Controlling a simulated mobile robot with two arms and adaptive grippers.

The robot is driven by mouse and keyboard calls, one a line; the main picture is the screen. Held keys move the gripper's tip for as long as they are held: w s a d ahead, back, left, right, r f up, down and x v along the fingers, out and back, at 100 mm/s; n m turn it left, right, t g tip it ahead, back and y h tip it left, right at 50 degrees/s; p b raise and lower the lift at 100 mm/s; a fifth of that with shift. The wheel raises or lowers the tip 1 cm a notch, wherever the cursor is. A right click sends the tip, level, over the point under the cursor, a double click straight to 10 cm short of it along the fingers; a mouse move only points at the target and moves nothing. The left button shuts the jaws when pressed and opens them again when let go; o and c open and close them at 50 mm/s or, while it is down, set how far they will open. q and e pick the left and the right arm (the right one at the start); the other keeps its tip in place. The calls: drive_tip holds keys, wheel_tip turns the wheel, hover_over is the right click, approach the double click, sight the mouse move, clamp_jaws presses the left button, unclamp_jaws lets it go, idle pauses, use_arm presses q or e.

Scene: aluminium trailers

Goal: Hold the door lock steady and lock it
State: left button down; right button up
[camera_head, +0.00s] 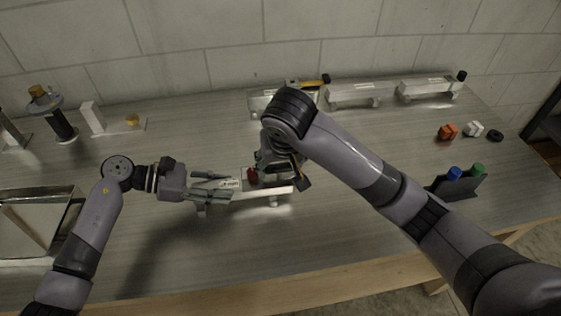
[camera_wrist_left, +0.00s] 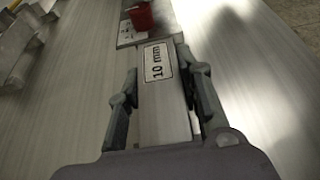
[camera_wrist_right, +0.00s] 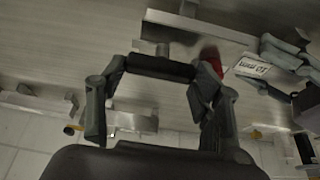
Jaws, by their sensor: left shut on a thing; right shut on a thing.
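The door lock is an aluminium bar on small feet (camera_head: 240,195), with a "10 mm" label (camera_wrist_left: 158,62) and a red part (camera_wrist_left: 141,17) at its far end. The red part also shows in the head view (camera_head: 252,175). My left gripper (camera_head: 225,188) is shut around the bar's left part, with one finger on each side in the left wrist view (camera_wrist_left: 160,105). My right gripper (camera_wrist_right: 160,95) is shut on a dark bar-shaped piece (camera_wrist_right: 160,68), which spans between its fingers. The red part lies against or just beside one of those fingers; my right arm partly hides this place.
Similar aluminium pieces (camera_head: 352,95) stand along the back wall, with a yellow-black tool (camera_head: 308,82) among them. A metal box (camera_head: 35,250) is at the left. A dark holder (camera_head: 460,187) and an orange block (camera_head: 447,131) are at the right. The front middle is clear.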

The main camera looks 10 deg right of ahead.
drive_tip(key=o, duration=1.2)
drive_tip(key=shift+c, duration=0.2)
drive_tip(key=v, duration=1.2)
drive_tip(key=shift+s, duration=0.1)
use_arm(q)
drive_tip(key=c, duration=1.1)
unclamp_jaws()
drive_tip(key=shift+o, duration=0.2)
drive_tip(key=shift+a, duration=0.1)
